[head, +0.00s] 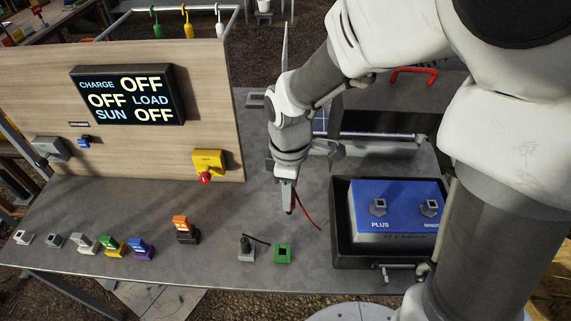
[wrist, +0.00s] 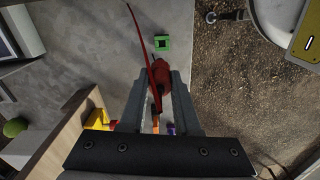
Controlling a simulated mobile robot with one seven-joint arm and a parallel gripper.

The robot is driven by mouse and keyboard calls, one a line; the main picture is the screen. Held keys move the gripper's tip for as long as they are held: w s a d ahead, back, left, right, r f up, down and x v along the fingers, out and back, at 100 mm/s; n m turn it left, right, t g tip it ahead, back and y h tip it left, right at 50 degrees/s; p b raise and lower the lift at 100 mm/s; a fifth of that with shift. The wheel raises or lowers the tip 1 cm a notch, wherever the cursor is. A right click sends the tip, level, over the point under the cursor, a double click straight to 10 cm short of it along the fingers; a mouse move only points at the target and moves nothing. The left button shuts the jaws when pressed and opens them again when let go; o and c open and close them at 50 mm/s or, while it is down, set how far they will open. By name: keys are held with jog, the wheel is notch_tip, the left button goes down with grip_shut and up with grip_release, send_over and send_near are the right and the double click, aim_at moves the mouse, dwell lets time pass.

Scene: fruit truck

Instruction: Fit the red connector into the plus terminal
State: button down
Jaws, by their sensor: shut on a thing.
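My gripper (head: 289,208) is above the grey bench, left of the battery box. It is shut on the red connector (wrist: 158,80), which shows between the fingers in the wrist view. In the head view the fingers mostly hide the connector, and a thin red cable (head: 309,212) curves down to the right from there. The plus terminal (head: 378,207) is a grey square socket on the blue battery (head: 395,190), to the right of my gripper and apart from it. The minus terminal (head: 430,208) is to its right, partly close behind my arm.
The battery sits in a dark open box (head: 342,225) with raised walls. A green block (head: 283,254) and a dark plug with a black lead (head: 246,249) lie near the front edge. Several coloured connectors stand at left. A wooden panel (head: 200,100) rises behind.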

jog(key=w+d, duration=0.3)
jog(key=d, duration=0.8)
jog(key=w+d, duration=0.4)
jog(key=d, duration=0.8)
jog(key=shift+w+d, duration=0.25)
dwell(0.4)
dwell(0.4)
jog(key=shift+f+b, duration=1.05)
jog(key=shift+f, duration=0.45)
jog(key=shift+f, duration=0.25)
jog(key=shift+f+b, duration=0.7)
jog(key=shift+b, duration=0.1)
jog(key=shift+f+b, duration=0.85)
jog(key=shift+f, duration=0.15)
dwell(1.1)
